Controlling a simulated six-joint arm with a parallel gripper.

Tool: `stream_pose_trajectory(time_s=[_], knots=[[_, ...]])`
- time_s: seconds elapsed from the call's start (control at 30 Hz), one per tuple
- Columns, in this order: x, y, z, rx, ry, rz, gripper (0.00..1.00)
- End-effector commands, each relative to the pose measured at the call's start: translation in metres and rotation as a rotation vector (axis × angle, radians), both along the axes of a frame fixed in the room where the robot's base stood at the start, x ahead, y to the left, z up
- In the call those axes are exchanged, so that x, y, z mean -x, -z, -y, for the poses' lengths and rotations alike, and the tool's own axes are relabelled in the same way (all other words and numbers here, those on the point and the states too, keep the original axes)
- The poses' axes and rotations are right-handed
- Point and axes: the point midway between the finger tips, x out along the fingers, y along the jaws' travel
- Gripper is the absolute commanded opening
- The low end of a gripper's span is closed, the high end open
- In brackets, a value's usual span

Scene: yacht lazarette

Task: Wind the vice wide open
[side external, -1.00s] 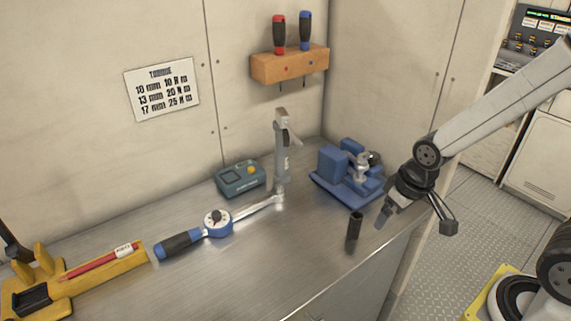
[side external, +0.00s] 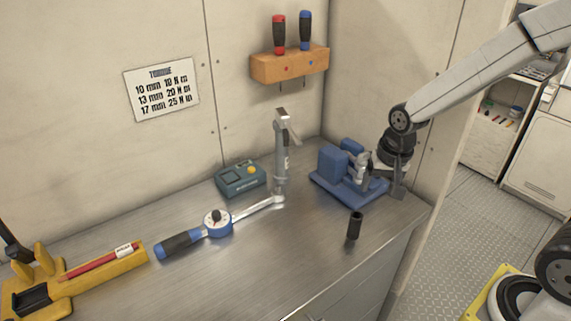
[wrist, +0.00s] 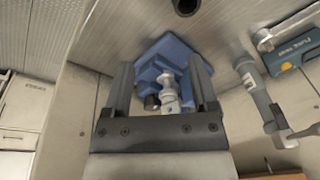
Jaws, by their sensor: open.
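The blue vice (side external: 335,165) stands on the steel bench near its right end. Its silver screw part (side external: 360,166) faces my gripper (side external: 393,182), which hangs close on the vice's right side. In the wrist view my gripper (wrist: 162,66) has its two fingers apart. The blue vice (wrist: 168,48) and the silver screw part (wrist: 170,97) show between them, with a dark knob (wrist: 152,102) beside. I cannot tell whether the fingers touch anything. The gap between the vice jaws is not clear in either view.
A black socket (side external: 354,226) stands on the bench in front of the vice. A grey upright tool (side external: 282,158), a teal box (side external: 240,179) and a blue torque wrench (side external: 217,222) are to the left. A screwdriver rack (side external: 290,64) hangs above.

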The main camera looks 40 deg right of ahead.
Motion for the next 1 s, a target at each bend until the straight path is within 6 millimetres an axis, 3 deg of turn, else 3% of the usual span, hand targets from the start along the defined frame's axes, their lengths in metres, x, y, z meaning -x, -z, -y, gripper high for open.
stream_pose_trajectory(time_s=[0.4,1.0], knots=[[-0.057,-0.013,0.044,-0.091,0.672,-0.044,0.74],[-0.114,-0.026,0.116,-0.168,1.606,-0.088,0.74]])
